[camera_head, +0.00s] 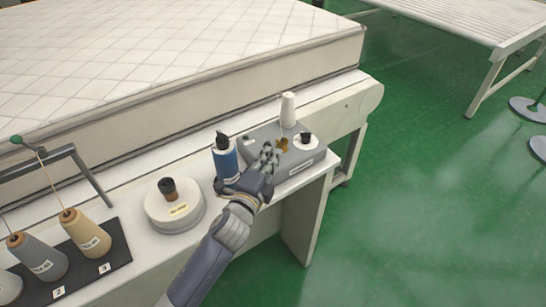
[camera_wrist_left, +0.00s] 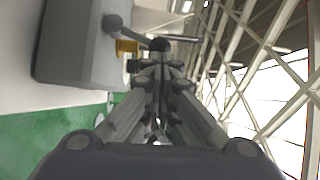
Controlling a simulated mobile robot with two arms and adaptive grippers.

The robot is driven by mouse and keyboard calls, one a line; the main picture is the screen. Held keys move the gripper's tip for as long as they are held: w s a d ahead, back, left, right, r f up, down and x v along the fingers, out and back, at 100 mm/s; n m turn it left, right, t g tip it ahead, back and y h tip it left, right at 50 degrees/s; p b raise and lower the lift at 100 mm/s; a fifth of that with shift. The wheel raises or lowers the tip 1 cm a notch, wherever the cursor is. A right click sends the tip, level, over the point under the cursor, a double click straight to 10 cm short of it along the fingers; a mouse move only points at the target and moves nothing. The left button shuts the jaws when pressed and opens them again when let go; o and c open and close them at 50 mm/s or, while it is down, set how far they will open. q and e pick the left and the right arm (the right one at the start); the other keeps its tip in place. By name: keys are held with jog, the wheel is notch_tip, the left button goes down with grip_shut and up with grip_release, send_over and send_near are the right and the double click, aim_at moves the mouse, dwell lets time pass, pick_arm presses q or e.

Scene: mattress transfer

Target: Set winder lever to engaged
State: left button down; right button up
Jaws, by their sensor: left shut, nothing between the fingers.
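The winder (camera_head: 312,157) is a low grey box on the right end of the white bench. It carries a white cone (camera_head: 288,110), a small brass part (camera_head: 283,145) and a black-topped white disc. My left gripper (camera_head: 270,152) is shut and empty, reaching over the winder's left part. My shut fingertips (camera_wrist_left: 160,62) are close to the knob; contact cannot be told. In the head view my gripper hides the lever.
A blue bottle (camera_head: 226,158) stands just left of my gripper. A round white device (camera_head: 174,209) and a dark rack with yarn cones (camera_head: 88,234) are further left. A mattress (camera_head: 150,60) lies behind. Green floor (camera_head: 430,200) is open at right.

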pick_arm(q)
jog(key=shift+w+a+r+n+g+p, duration=0.2)
jog(key=shift+w+r+n+g+p, duration=0.2)
jog(key=shift+p, duration=0.7)
jog(key=shift+w+a+r+n+g+p, duration=0.25)
jog(key=shift+r+n+p, duration=0.2)
jog(key=shift+p, duration=0.6)
jog(key=shift+r+p, duration=0.1)
jog(key=shift+p, duration=0.2)
jog(key=shift+w+a+r, duration=0.15)
jog(key=shift+w+a, duration=0.1)
jog(key=shift+w, duration=0.05)
jog(key=shift+w+a+r+p, duration=0.2)
jog(key=shift+w+a+p, duration=0.45)
jog(key=shift+w, duration=0.4)
